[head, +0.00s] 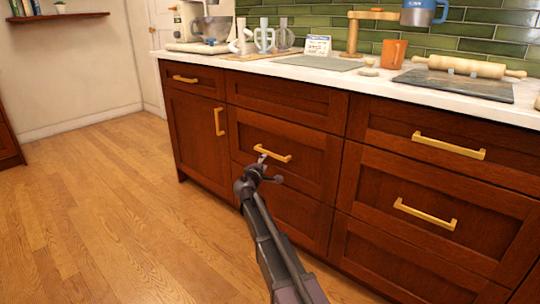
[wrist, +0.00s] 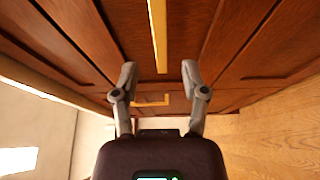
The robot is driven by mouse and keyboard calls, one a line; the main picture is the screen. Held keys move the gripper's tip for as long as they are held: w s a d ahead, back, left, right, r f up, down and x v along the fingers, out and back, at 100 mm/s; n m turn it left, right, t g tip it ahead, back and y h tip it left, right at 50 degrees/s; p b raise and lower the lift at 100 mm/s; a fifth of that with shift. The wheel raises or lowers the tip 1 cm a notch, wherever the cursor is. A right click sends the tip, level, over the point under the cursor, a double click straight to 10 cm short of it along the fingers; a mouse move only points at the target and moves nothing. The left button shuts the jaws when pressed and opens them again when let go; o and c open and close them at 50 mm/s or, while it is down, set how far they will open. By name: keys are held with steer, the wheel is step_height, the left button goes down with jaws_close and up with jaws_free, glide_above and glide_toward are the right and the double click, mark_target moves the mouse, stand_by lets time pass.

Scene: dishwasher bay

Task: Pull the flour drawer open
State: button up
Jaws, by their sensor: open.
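The cabinet has dark red-brown drawers with gold bar handles, all shut in the head view. No label marks which is the flour drawer. My gripper (head: 270,168) is at the middle drawer (head: 310,160) of the centre column, in front of its gold handle (head: 285,156). In the wrist view my gripper (wrist: 159,70) is open, with one finger on each side of that handle (wrist: 158,32). Gaps show between the handle and both fingers. My gripper hides part of the handle in the head view.
A cabinet door with an upright gold handle (head: 219,121) is to the left. Two gold-handled drawers (head: 448,146) are to the right. The pale counter (head: 300,74) holds mugs, a rolling pin (head: 468,66) and other kitchenware. The wooden floor (head: 110,200) at left is clear.

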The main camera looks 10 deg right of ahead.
mark_target(270, 154)
steer(key=x, duration=0.7)
steer(key=shift+w+d, duration=0.1)
steer(key=shift+w, duration=0.2)
jaws_close()
